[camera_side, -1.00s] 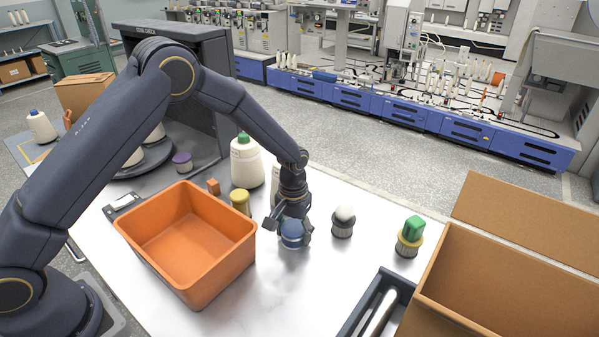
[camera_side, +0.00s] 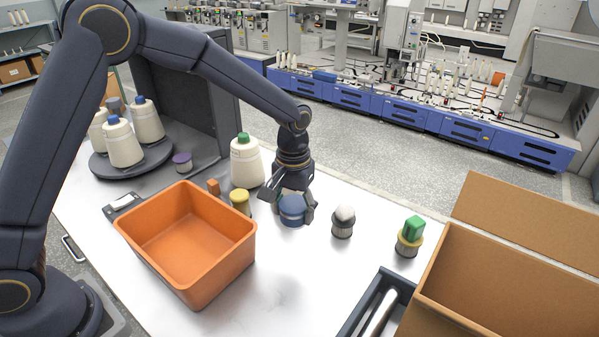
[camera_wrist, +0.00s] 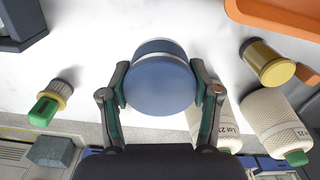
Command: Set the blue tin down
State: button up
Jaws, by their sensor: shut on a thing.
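The blue tin (camera_side: 291,210) is a short round tin with a blue lid and a lighter band at its side. My gripper (camera_side: 293,205) is shut on it, one finger on each side. In the wrist view my gripper (camera_wrist: 160,75) holds the tin (camera_wrist: 160,90) with its lid facing the camera. In the side view the tin appears upright and a little above the white table (camera_side: 300,275), with a soft shadow below it. Part of its side is hidden by the fingers.
An orange bin (camera_side: 240,250) stands to the left, with a yellow tin (camera_side: 240,202) and white cone (camera_side: 246,163) behind it. Table in front is clear.

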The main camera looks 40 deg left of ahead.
jog(key=s+d+r+n, duration=0.1)
jog(key=s+d, duration=0.2)
jog(key=s, duration=0.4)
jog(key=s+d+r, duration=0.2)
jog(key=s+d, duration=0.1)
jog(key=s, duration=0.3)
send_over(333, 281)
notch_tip(333, 281, down, 10)
jog(key=shift+s+a+r, duration=0.1)
jog(key=shift+f, duration=1.8)
jog(key=o, duration=1.2)
jog(key=shift+f, duration=0.15)
